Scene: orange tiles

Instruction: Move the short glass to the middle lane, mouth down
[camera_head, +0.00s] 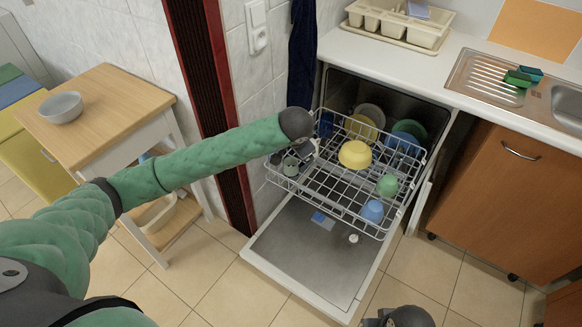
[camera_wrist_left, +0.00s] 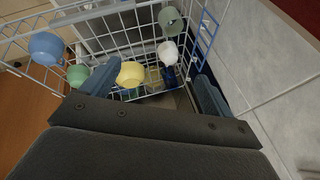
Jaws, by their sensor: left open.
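My left gripper (camera_head: 313,149) is over the left side of the dishwasher's upper rack (camera_head: 330,186), its jaws largely hidden by my wrist in the head view. The left wrist view shows the gripper (camera_wrist_left: 155,88) open, its fingers apart and nothing gripped. A small white vessel (camera_wrist_left: 168,52) lies in view between and beyond the fingers. A grey-green cup (camera_head: 290,166) stands at the rack's left side; it also shows in the left wrist view (camera_wrist_left: 170,20). I cannot tell which is the short glass. The rack's middle holds a yellow bowl (camera_head: 354,154).
A green cup (camera_head: 387,185) and a blue cup (camera_head: 372,211) are on the rack's right side. Plates (camera_head: 370,115) stand at the back. The open door (camera_head: 310,262) lies below. A wooden table (camera_head: 105,112) with a grey bowl (camera_head: 61,107) is at left.

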